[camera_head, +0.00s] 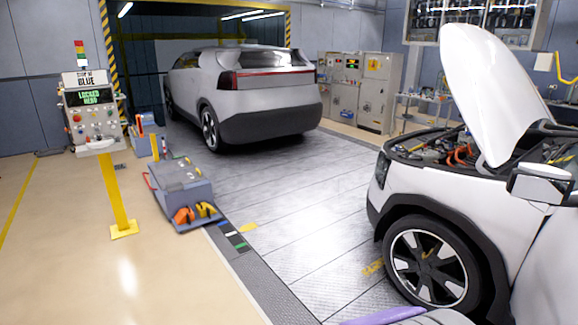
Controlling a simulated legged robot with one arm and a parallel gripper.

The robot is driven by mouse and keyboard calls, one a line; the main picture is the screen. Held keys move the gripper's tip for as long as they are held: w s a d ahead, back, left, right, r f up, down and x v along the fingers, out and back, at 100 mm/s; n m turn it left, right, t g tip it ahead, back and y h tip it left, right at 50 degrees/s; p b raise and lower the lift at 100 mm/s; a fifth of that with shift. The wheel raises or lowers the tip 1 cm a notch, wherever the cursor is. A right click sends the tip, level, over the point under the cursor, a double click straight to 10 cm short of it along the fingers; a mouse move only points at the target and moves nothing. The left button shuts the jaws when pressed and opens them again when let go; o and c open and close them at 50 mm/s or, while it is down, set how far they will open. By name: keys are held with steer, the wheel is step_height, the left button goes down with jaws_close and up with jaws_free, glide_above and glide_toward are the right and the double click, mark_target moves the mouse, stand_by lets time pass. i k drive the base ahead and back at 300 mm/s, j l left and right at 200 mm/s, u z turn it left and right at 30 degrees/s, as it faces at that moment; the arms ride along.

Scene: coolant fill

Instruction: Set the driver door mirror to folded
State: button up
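The near white car stands at the right with its hood (492,90) raised. Its door mirror (541,185), a pale housing with a dark lower part, is on the side facing me, near the right edge. It appears to stick out from the car, but its exact fold angle is hard to tell. Part of the door (552,265) shows below it and is cut off by the picture edge.
The near car's front wheel (433,265) is at the lower right. A blue-grey cart (183,190) and a control pedestal (92,115) stand at the left. Another car (255,100) is parked at the back. The floor between is open. A purple shape (385,315) crosses the bottom edge.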

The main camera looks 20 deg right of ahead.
mark_target(521, 184)
steer(key=i+l+z, duration=0.25)
steer(key=i+z, duration=0.2)
steer(key=i+l+z, duration=0.15)
steer(key=i+z, duration=0.65)
steer(key=z, duration=0.15)
steer(key=i+j+z, duration=0.2)
steer(key=i+z, duration=0.25)
steer(key=i+j+z, duration=0.1)
steer(key=i+z, duration=0.4)
steer(key=i+j+z, duration=0.25)
steer(key=i+z, duration=0.2)
steer(key=i+j+z, duration=0.35)
steer(key=z, duration=0.15)
